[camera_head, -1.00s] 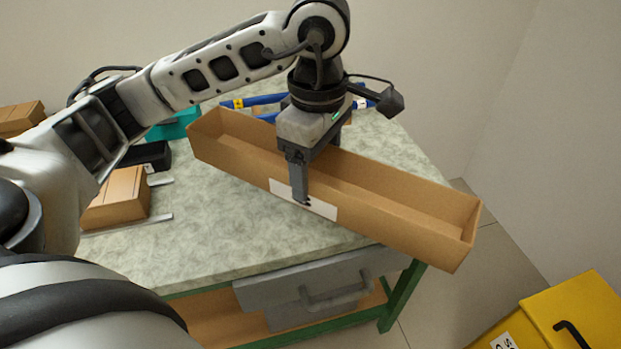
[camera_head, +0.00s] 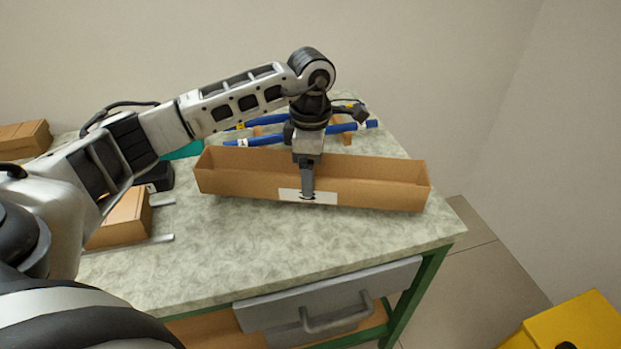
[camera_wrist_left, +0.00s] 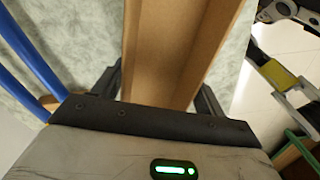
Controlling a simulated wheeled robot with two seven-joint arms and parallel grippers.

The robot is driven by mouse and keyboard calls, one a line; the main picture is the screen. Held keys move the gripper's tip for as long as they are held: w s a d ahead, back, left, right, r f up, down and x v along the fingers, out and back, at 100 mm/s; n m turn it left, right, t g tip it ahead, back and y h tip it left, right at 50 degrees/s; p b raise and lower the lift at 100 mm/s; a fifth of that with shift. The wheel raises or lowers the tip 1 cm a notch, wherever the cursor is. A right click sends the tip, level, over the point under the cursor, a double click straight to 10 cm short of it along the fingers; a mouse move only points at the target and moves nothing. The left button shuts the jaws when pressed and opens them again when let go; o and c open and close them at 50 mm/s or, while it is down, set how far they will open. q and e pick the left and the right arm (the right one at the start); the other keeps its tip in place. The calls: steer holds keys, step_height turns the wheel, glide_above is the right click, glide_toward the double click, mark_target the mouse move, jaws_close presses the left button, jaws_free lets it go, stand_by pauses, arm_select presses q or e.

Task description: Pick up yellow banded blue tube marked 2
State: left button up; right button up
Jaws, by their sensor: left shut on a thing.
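Blue tubes lie at the back of the table, partly hidden by my left arm and the box; one blue tube (camera_head: 345,128) shows right of my wrist. A yellow patch shows near the left end of another blue tube (camera_head: 240,126); no number is readable. My left gripper (camera_head: 307,188) is shut across an open, long brown cardboard box (camera_head: 240,178) with a white label. In the left wrist view its fingers stand on both sides of the box (camera_wrist_left: 165,60). Blue tubes (camera_wrist_left: 32,68) show there too.
The box is over the speckled tabletop (camera_head: 240,240); whether it touches is unclear. Smaller brown boxes (camera_head: 125,215) and a teal item (camera_head: 185,150) are at left. A grey drawer (camera_head: 330,295) is below the front edge. A yellow container (camera_head: 570,325) stands lower right.

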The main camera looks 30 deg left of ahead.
arm_select(q)
steer(key=shift+w+a+f, duration=0.15)
steer(key=shift+w+f, duration=0.2)
steer(key=shift+f, duration=0.1)
steer(key=shift+w+a+f, duration=0.1)
steer(key=shift+a+f, duration=0.05)
steer(key=shift+f, duration=1.7)
steer(key=o, duration=1)
steer(key=shift+o, duration=0.2)
